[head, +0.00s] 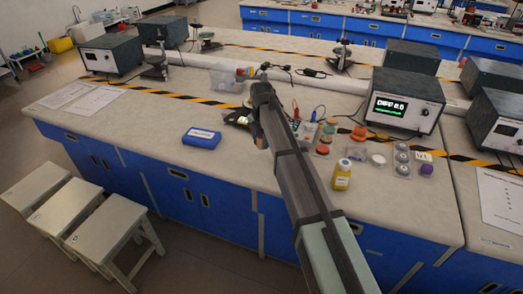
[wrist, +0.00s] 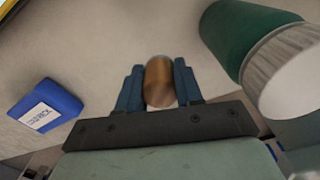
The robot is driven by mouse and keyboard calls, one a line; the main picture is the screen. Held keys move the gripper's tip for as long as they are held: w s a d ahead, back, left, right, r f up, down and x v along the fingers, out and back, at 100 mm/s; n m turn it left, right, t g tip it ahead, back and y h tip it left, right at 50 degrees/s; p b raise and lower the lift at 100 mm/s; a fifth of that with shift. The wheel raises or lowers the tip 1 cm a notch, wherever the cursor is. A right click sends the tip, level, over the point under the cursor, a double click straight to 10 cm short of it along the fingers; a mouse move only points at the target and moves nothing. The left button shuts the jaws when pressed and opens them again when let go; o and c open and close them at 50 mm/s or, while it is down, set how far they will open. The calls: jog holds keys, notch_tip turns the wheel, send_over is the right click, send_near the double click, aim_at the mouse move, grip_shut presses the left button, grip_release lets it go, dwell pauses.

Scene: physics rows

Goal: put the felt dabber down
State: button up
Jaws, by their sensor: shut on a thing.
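The felt dabber (wrist: 158,88) shows in the wrist view as a short copper-brown cylinder. It sits between the two blue fingers of my gripper (wrist: 159,80), which are shut on it from both sides. The pale bench top lies behind it. I cannot tell how far its end is from the surface. In the head view my arm reaches across the bench, and its end is over the middle of the bench top (head: 130,128). The fingers and the dabber are small and mostly hidden by the arm there.
A blue box (head: 202,138) lies left of my gripper, also in the wrist view (wrist: 43,110). A large green cylinder (wrist: 242,40) with a ribbed pale end is at right there. A yellow bottle (head: 342,175), jars and a display unit (head: 403,103) stand to the right.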

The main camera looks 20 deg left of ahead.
aim_at(261, 149)
jog(key=shift+f, duration=2.25)
jog(key=shift+f, duration=0.1)
jog(key=o, duration=1)
notch_tip(261, 149, up, 12)
jog(key=shift+r, duration=0.15)
